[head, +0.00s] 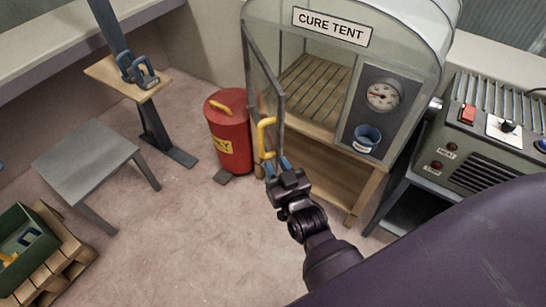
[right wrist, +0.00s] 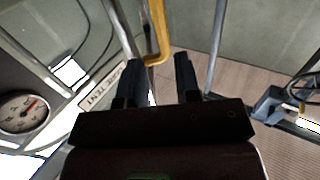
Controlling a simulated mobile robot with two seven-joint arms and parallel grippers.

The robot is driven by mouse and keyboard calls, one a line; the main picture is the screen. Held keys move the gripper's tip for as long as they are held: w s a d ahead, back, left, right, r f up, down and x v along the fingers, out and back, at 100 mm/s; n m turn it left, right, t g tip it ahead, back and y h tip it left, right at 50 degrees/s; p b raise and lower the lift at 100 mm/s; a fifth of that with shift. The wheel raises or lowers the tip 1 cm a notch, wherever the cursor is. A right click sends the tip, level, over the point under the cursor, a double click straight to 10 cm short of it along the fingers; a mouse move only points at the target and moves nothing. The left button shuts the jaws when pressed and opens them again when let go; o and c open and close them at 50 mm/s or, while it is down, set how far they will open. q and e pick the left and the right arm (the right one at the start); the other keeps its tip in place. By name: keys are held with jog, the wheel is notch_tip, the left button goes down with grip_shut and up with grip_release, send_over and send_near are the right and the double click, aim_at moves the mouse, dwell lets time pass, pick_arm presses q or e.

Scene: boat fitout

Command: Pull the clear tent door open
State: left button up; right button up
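The clear tent door (head: 264,80) is on the left of the cure tent (head: 268,18) in the head view. It stands swung out from the front, and the slatted inside shows through the opening. Its yellow handle (head: 266,136) is on the door's free edge. My right gripper (head: 277,166) is at the handle's lower end. In the right wrist view its two fingers (right wrist: 160,75) are apart, with the yellow handle (right wrist: 157,30) in line with the gap between them. I cannot tell whether a finger touches it. My left gripper is not in view.
A red bin (head: 228,137) stands close to the left of the door. A grey stool (head: 85,160) and a clamp stand (head: 150,120) are further left. A heater unit (head: 485,135) is right of the tent. The floor between stool and tent is mostly clear.

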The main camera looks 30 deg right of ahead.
jog(key=shift+s, duration=0.25)
